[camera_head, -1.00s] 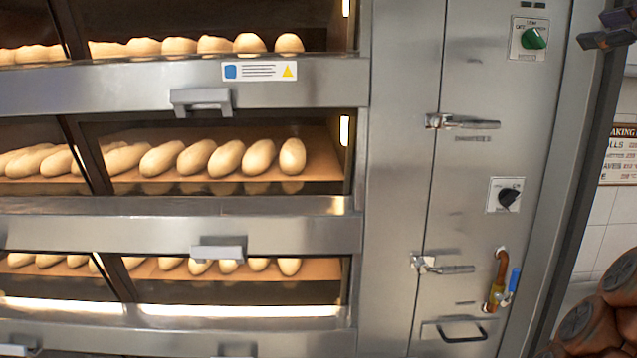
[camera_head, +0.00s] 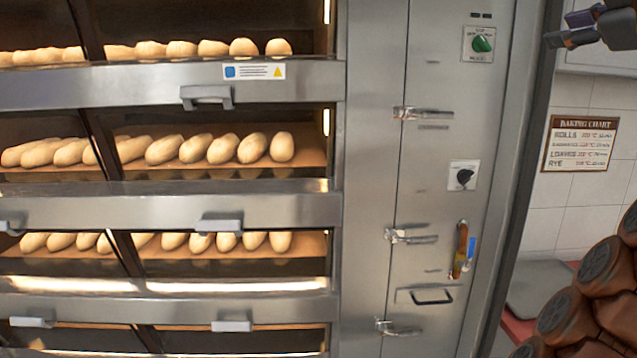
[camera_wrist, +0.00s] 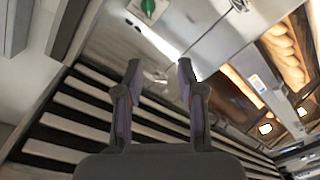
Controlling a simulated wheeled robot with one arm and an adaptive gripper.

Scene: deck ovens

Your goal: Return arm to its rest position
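My gripper shows in the wrist view (camera_wrist: 160,75) with its two fingers apart and nothing between them. In the head view only part of my gripper (camera_head: 572,30) shows, at the top right corner, in front of the wall and right of the oven. Links of my arm (camera_head: 590,300) show at the lower right of the head view. The deck oven (camera_head: 365,150) fills the left and middle of the head view. My gripper appears apart from its panel.
Several loaves (camera_head: 222,148) lie on the oven decks behind glass doors with handles (camera_head: 206,97). The side panel has a green knob (camera_head: 482,43), a black knob (camera_head: 464,175), latches and a blue-handled valve (camera_head: 470,248). A baking chart (camera_head: 580,144) hangs on the tiled wall.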

